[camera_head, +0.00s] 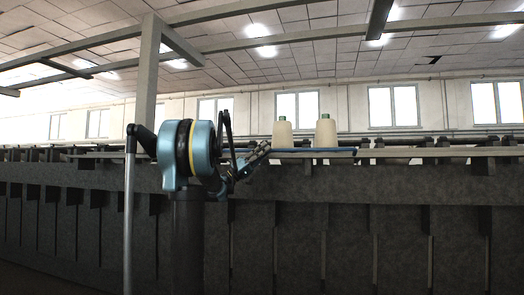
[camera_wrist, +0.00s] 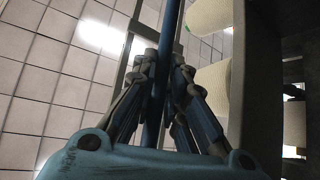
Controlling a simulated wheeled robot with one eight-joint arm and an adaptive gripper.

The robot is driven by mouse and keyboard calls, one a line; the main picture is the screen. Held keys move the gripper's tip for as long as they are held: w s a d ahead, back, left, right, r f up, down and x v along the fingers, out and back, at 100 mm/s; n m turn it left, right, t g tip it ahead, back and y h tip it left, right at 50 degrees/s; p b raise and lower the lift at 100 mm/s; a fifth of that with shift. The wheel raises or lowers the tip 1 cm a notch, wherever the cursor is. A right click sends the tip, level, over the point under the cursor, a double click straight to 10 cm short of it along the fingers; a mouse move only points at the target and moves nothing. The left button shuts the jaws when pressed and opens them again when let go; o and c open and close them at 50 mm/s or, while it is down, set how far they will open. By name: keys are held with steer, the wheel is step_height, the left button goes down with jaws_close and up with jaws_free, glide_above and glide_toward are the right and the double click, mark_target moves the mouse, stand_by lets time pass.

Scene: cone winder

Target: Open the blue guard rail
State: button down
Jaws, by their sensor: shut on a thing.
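The blue guard rail (camera_head: 315,152) is a thin bar running level along the front top of the machine, below two cream yarn cones. My gripper (camera_head: 258,160) is at the rail's left end in the head view. In the wrist view the blue rail (camera_wrist: 171,22) runs down between the fingers of my gripper (camera_wrist: 163,68). The fingers are closed around the rail, one on each side. The fingers hide part of the rail there.
Two yarn cones (camera_head: 281,134) (camera_head: 326,133) with green tips stand just behind the rail. The long dark winder body (camera_head: 400,220) fills the lower picture. A grey post (camera_head: 148,75) rises behind my arm to overhead beams.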

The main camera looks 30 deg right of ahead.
steer(key=shift+f, duration=0.55)
steer(key=c, duration=1.6)
jaws_free()
steer(key=shift+a, duration=0.1)
steer(key=v, duration=1.2)
